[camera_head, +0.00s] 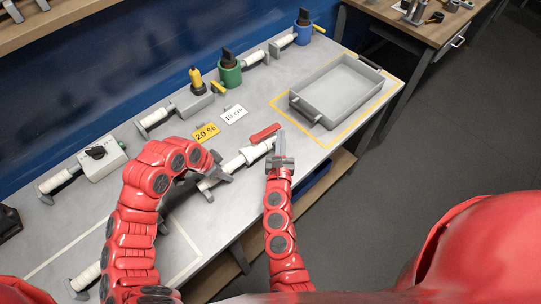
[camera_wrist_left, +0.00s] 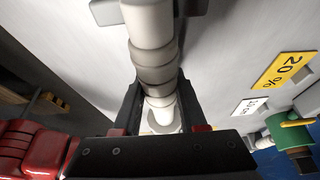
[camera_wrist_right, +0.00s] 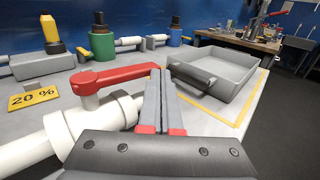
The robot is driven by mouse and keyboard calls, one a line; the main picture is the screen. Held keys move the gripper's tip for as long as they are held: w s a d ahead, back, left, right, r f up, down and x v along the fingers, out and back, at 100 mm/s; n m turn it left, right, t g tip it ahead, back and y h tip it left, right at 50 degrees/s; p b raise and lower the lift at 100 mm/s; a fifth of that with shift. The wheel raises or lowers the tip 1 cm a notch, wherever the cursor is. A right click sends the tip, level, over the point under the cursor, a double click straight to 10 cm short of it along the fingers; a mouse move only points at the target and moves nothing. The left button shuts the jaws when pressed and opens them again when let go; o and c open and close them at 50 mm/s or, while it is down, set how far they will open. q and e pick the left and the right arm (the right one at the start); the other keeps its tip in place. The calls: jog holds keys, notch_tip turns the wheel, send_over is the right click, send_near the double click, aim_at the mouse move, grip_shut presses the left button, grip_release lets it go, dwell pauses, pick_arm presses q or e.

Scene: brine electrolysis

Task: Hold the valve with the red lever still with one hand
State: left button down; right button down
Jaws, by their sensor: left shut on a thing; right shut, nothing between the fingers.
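The valve has a white body (camera_head: 258,151) and a red lever (camera_head: 264,133), and joins a white pipe on the bench. In the right wrist view the lever (camera_wrist_right: 112,77) lies roughly level above the valve body (camera_wrist_right: 92,118). My left gripper (camera_head: 213,180) is shut on the white pipe section left of the lever. The left wrist view shows this pipe (camera_wrist_left: 153,62) between its fingers. My right gripper (camera_head: 281,143) is shut and empty at the valve's right end. Its closed fingers (camera_wrist_right: 164,98) stand just beside the lever's free end; contact cannot be told.
A grey tray (camera_head: 326,113) with handles stands inside a yellow outline on the right. A yellow "20 %" card (camera_head: 206,132) and a white "10 cm" card (camera_head: 234,115) lie behind the valve. Green (camera_head: 229,76) and blue (camera_head: 303,33) fittings and a grey box (camera_head: 101,157) stand farther back.

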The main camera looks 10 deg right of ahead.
dwell(0.4)
jog(key=s+d, duration=0.6)
jog(key=s, duration=0.6)
jog(key=shift+s+d, duration=0.15)
jog(key=shift+s, duration=0.1)
pick_arm(q)
jog(key=shift+c, duration=1.9)
grip_release()
